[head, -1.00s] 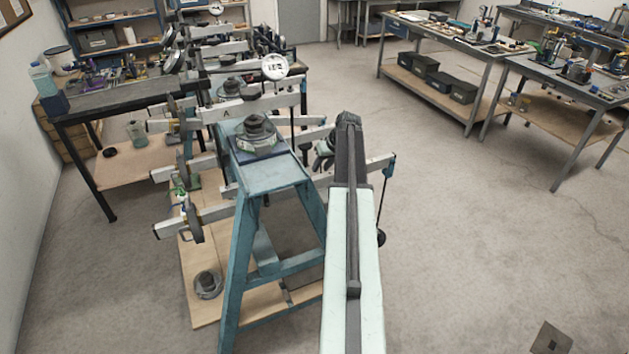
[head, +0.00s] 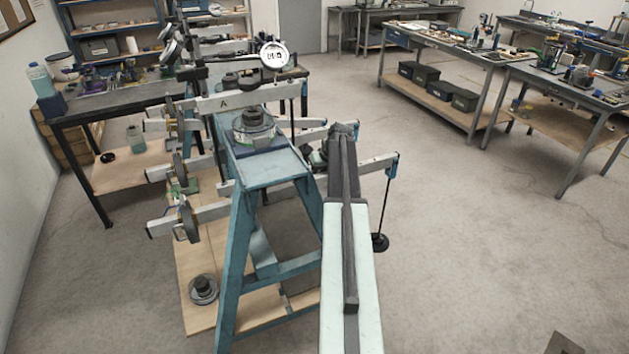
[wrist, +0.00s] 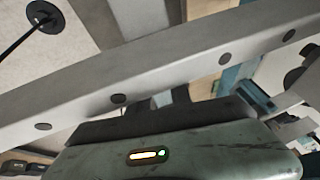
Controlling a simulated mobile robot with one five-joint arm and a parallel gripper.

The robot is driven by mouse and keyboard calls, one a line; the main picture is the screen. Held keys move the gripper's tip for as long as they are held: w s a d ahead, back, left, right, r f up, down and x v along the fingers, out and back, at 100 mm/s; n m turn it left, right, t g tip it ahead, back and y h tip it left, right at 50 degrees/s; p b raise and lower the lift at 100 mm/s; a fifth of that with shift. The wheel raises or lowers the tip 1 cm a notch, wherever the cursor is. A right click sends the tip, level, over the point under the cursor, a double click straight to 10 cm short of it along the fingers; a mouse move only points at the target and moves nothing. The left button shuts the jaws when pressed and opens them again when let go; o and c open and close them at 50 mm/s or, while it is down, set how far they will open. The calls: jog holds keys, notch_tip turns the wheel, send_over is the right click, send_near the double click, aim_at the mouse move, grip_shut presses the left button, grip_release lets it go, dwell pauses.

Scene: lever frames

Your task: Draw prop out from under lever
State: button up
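Several long grey lever beams with dark holes cross a teal stand. The beam marked A (head: 224,101) lies across the upper part. A lower beam (head: 376,162) shows its right end just beyond my arm, with a thin rod and black foot (head: 380,242) hanging from it. In the wrist view one lever (wrist: 200,68) slants across the picture, just beyond my gripper's housing. My gripper (head: 343,130) is at the far end of my arm, close to the lower beam. I cannot make out the prop with certainty.
The teal stand (head: 268,170) rises left of my arm, on a wooden board (head: 262,302). A round weight (head: 203,289) lies on that board. A dial gauge (head: 274,55) stands above the beams. Workbenches (head: 440,42) are at the back right.

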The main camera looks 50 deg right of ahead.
grip_shut()
jog(key=shift+a, duration=0.1)
dwell(1.1)
